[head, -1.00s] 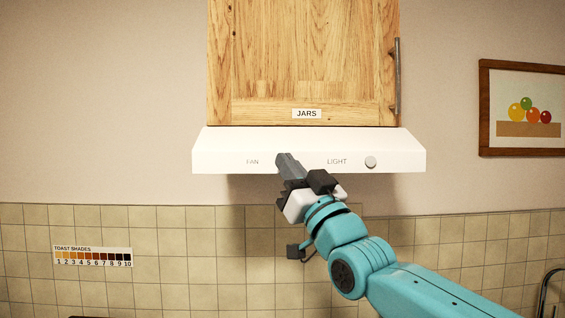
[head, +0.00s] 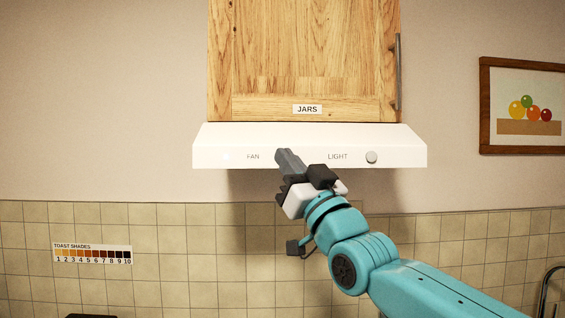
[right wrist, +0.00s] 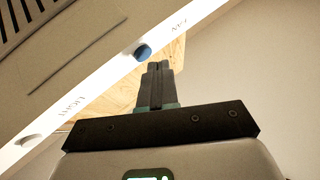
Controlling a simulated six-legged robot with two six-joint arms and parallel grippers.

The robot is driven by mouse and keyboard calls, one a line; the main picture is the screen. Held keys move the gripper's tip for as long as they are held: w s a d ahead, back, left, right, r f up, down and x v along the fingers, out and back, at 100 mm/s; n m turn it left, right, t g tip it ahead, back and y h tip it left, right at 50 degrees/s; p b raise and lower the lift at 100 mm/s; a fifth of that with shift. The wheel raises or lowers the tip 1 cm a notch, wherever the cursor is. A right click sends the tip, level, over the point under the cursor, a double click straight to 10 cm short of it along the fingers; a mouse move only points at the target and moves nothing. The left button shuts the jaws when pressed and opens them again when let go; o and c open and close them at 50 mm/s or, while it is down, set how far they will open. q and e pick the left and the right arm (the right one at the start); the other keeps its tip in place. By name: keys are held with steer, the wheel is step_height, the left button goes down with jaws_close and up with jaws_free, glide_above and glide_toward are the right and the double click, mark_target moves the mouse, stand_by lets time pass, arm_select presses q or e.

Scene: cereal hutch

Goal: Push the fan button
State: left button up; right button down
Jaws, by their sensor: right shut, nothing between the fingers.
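The white range hood (head: 215,145) hangs under the wooden cabinet, with the printed words FAN (head: 253,157) and LIGHT (head: 338,157) on its front. In the right wrist view, a round blue fan button (right wrist: 143,52) sits beside the word FAN (right wrist: 179,25). In the head view this button is hidden behind my right gripper (head: 284,152), which is shut and empty at the hood's front, between the two words. In the wrist view the right fingertips (right wrist: 158,65) are very close to the button; I cannot tell whether they touch it. My left gripper is not in view.
The pale light button (head: 371,157) is on the hood to the right; it also shows in the wrist view (right wrist: 30,140). The JARS cabinet (head: 300,60) is above. A framed picture (head: 523,106) and a toast shades chart (head: 92,254) are on the wall.

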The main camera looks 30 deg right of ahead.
steer(key=s+a+b, duration=0.3)
steer(key=s, duration=0.2)
steer(key=shift+s, duration=0.15)
stand_by(0.4)
stand_by(0.5)
